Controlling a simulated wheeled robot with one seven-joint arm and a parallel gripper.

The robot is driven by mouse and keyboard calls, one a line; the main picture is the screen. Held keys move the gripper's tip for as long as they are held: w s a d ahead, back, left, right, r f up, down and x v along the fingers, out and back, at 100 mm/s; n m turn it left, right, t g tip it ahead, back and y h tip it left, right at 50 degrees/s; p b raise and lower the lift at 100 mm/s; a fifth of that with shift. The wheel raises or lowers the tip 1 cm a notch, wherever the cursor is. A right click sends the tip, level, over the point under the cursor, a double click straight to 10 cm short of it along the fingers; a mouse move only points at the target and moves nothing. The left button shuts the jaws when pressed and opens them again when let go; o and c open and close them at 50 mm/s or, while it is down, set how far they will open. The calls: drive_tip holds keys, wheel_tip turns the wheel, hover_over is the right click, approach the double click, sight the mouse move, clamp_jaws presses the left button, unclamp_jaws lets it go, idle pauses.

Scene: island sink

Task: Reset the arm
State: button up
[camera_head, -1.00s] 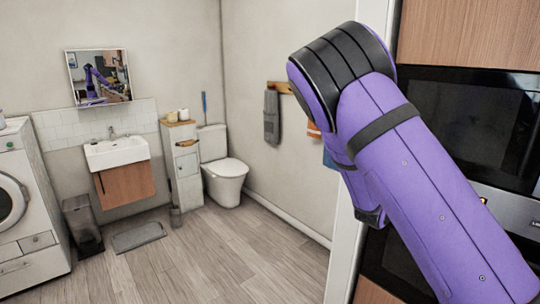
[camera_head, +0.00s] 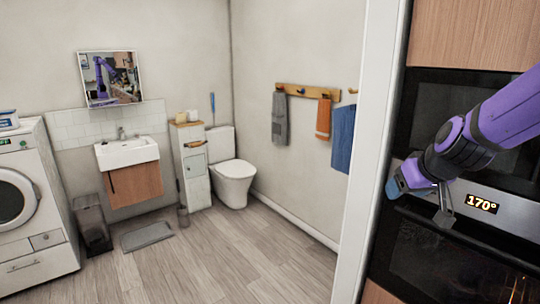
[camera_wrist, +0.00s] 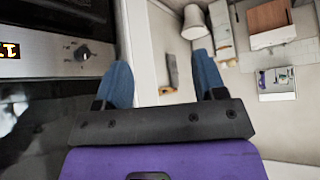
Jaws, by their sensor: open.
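My purple arm comes in from the right edge of the head view, in front of the built-in ovens. My gripper (camera_head: 420,198) is at its end, near the oven control panel with the lit 170° display. In the wrist view my gripper (camera_wrist: 163,85) shows two blue fingertips spread well apart with nothing between them. I cannot tell from the head view whether it touches the oven front.
The lower oven (camera_head: 450,255) and upper oven (camera_head: 440,125) stand close to the arm. A white door frame (camera_head: 372,150) is left of them.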

drive_tip(key=s+r+g, duration=0.1)
drive_tip(key=s+r, duration=0.3)
drive_tip(key=s, duration=0.7)
drive_tip(key=s+r+m+g+h, duration=0.1)
drive_tip(key=s+r, duration=0.3)
drive_tip(key=s, duration=0.8)
drive_tip(key=shift+s+m, duration=0.3)
drive_tip(key=shift+a+r, duration=0.1)
